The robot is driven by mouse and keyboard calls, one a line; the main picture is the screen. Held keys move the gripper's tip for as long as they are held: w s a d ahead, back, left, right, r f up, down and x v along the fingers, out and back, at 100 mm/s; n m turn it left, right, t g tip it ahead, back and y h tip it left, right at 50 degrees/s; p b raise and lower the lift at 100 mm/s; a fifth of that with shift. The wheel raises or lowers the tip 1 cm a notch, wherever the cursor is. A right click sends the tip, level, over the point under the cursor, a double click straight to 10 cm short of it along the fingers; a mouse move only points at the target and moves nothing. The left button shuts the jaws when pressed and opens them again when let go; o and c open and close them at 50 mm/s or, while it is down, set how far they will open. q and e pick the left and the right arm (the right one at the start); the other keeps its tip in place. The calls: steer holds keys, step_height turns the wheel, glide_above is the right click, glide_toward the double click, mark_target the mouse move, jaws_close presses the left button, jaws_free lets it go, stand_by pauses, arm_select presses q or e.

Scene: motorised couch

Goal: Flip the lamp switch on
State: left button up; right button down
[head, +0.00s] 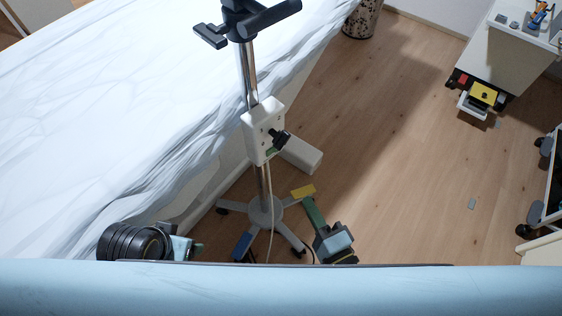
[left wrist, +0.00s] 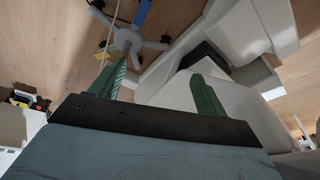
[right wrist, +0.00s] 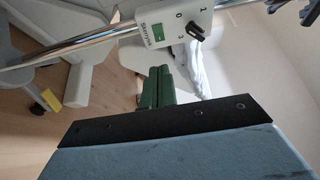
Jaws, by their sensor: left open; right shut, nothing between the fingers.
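The lamp's switch box (head: 257,140) is a white case on a chrome pole (head: 250,85). It has a black rotary knob (head: 279,140). In the right wrist view the box (right wrist: 150,32) shows a small green window, and the knob (right wrist: 195,33) has 0, 1 and 2 marked around it. I cannot tell which mark the knob points to. My right gripper (head: 308,202) is below and right of the box, apart from it. Its green fingers (right wrist: 160,72) are together and empty. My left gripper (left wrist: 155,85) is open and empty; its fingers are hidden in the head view.
The pole's wheeled base (head: 264,212) has spread legs, with a yellow piece (head: 303,192) and a blue piece (head: 243,246) near it. A sheet-covered couch (head: 110,100) fills the left. A cabinet (head: 500,50) stands upper right. The wooden floor between is mostly clear.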

steer(key=b, duration=0.2)
glide_toward(273, 151)
steer(key=w, duration=0.3)
arm_select(q)
step_height(273, 151, up, 5)
steer(key=w+d+t, duration=0.2)
steer(key=shift+w+d+t+h, duration=0.15)
steer(key=shift+w+t+h, duration=0.2)
steer(key=shift+t+h, duration=0.05)
arm_select(e)
steer(key=x, duration=0.4)
steer(key=shift+w, duration=0.1)
arm_select(q)
steer(key=shift+r, duration=0.1)
